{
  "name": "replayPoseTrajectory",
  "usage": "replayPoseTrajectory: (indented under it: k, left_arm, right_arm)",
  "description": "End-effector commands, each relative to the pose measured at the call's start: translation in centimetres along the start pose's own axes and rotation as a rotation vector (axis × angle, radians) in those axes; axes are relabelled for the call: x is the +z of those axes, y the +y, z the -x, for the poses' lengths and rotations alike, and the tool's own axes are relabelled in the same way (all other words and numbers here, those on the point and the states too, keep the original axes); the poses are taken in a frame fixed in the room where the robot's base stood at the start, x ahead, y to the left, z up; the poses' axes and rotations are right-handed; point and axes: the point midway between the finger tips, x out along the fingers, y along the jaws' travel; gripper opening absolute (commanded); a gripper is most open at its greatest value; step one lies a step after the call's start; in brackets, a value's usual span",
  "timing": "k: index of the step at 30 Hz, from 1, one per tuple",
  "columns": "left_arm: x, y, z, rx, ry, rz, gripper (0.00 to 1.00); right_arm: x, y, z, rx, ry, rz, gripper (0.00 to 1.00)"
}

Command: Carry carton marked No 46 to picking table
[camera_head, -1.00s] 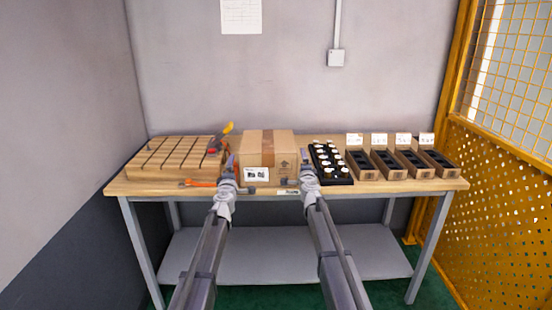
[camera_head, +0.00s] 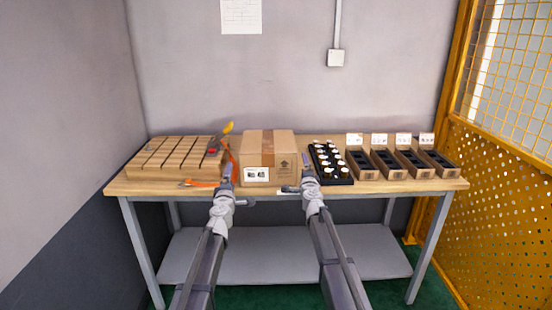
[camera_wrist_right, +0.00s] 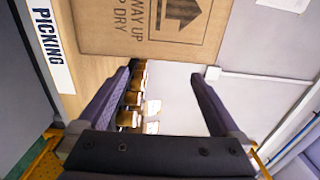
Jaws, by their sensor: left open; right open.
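The cardboard carton (camera_head: 283,176) stands upright on the wooden table (camera_head: 400,185), near its front edge. A white label faces front, but its number is too small to read. In the right wrist view the carton (camera_wrist_right: 130,30) shows an up arrow and "WAY UP", and the table edge carries a sign (camera_wrist_right: 45,45) reading "PICKING". My left gripper (camera_head: 234,185) is open and empty, at the carton's front left. My right gripper (camera_head: 299,178) is open and empty, at its front right; its fingers also show in the right wrist view (camera_wrist_right: 160,85), clear of the carton.
A wooden compartment tray (camera_head: 170,165) and an orange-handled tool (camera_head: 200,184) lie left of the carton. A black rack with white-topped parts (camera_head: 330,165) and several labelled bins (camera_head: 400,168) stand to the right. A yellow mesh fence (camera_head: 500,190) closes the right side.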

Motion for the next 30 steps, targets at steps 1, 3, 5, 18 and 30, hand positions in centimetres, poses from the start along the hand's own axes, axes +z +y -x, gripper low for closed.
replayPoseTrajectory:
  k: [1,3,5,18,30]
  left_arm:
    - [0.0,0.0,0.0,0.0,0.0,0.0,1.0]
    - [0.0,0.0,0.0,0.0,0.0,0.0,1.0]
    - [0.0,0.0,0.0,0.0,0.0,0.0,1.0]
    - [0.0,0.0,0.0,0.0,0.0,0.0,1.0]
    - [0.0,2.1,0.0,0.0,0.0,0.0,1.0]
  right_arm:
    - [0.0,0.0,1.6,0.0,0.0,0.0,1.0]
    - [0.0,0.0,3.1,0.0,0.0,0.0,1.0]
    - [0.0,0.0,4.4,0.0,0.0,0.0,1.0]
    - [0.0,0.0,7.4,0.0,0.0,0.0,1.0]
    - [0.0,-2.1,7.4,0.0,0.0,0.0,1.0]
